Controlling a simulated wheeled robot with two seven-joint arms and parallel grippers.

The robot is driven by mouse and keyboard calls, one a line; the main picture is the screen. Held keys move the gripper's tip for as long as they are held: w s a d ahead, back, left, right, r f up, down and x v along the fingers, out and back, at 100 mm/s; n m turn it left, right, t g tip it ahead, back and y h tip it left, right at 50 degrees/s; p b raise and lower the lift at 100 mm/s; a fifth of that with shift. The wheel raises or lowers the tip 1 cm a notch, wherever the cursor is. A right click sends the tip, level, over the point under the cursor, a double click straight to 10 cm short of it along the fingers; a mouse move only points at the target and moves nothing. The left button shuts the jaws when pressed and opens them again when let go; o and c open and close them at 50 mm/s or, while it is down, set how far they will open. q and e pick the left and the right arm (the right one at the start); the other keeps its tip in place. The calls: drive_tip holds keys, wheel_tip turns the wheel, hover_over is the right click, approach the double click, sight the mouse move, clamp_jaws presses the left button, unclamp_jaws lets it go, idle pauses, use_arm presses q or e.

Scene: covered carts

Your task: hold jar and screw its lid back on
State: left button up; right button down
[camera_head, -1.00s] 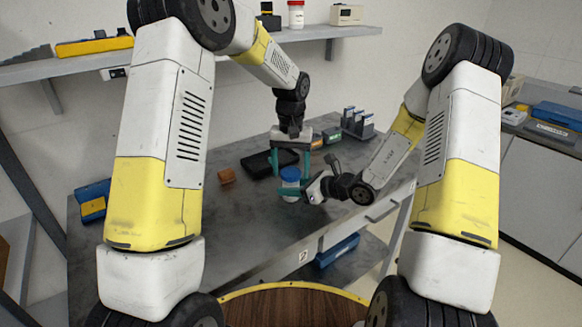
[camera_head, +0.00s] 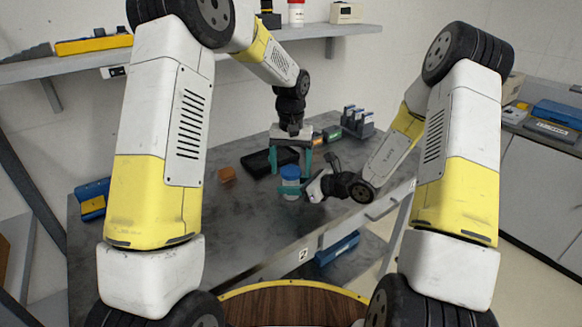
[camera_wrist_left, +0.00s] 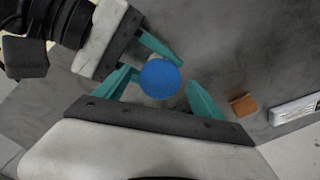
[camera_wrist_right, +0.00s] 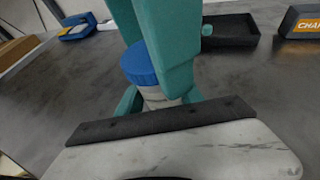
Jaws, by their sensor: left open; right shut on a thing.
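The jar (camera_head: 290,187) is a small clear or white container standing upright near the table's front edge. Its blue lid (camera_head: 290,172) sits on top; I cannot tell how tight it is. The lid shows as a blue disc in the left wrist view (camera_wrist_left: 160,79) and over the pale jar body in the right wrist view (camera_wrist_right: 139,63). My right gripper (camera_head: 291,193) is shut on the jar body from the right. My left gripper (camera_head: 291,168) points down from above, open, with its teal fingers apart on either side of the lid.
A black tray (camera_head: 256,164) lies behind the jar, with an orange-brown block (camera_head: 227,174) to its left. A rack of several upright items (camera_head: 357,120) stands at the back right. A blue-yellow bin (camera_head: 92,200) is at the left edge.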

use_arm(q)
wheel_tip(320, 180, up, 12)
idle(0.4)
use_arm(e)
drive_tip(key=c, duration=0.7)
unclamp_jaws()
drive_tip(key=v, duration=0.8)
drive_tip(key=shift+f, duration=0.1)
